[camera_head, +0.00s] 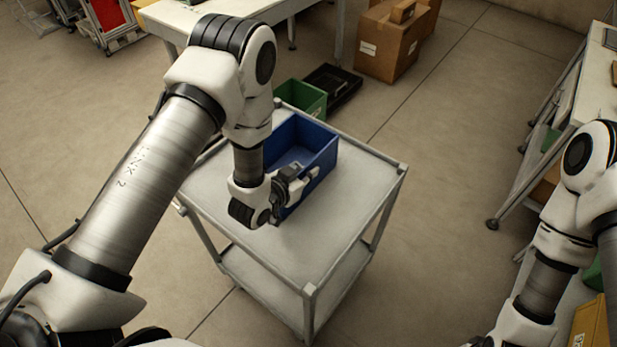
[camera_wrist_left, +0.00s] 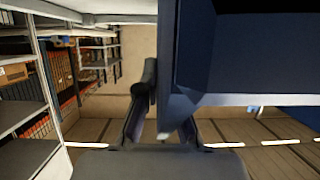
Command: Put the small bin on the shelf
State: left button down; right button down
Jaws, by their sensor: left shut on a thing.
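A blue open bin (camera_head: 321,155) stands on the top of a grey wheeled cart (camera_head: 355,205), empty as far as I can see. My left gripper (camera_head: 300,184) is at the bin's near right side, shut on its wall. In the left wrist view the blue bin (camera_wrist_left: 190,60) fills the upper right, its wall edge between the fingers of my left gripper (camera_wrist_left: 163,128). The wrist partly hides the bin's near left side. Shelving (camera_wrist_left: 35,100) with rows of items shows at the left of the wrist view. My right arm is at the right, its gripper out of frame.
A green bin (camera_head: 302,97) and a black tray (camera_head: 332,88) lie behind the cart. Cardboard boxes (camera_head: 388,45) stand on the floor farther back. A table (camera_head: 165,18) is at the back left, a workbench (camera_head: 565,120) at the right. Floor between cart and workbench is clear.

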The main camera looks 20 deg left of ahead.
pick_arm(q)
jog(key=shift+w, duration=0.1)
jog(key=c, duration=1.7)
grip_release()
jog(key=shift+f, duration=0.15)
jog(key=o, duration=0.4)
jog(key=b+v, duration=0.2)
jog(key=v, duration=0.9)
jog(key=shift+s+a+r, duration=0.1)
jog(key=shift+s+r, duration=0.2)
jog(key=shift+s, duration=0.3)
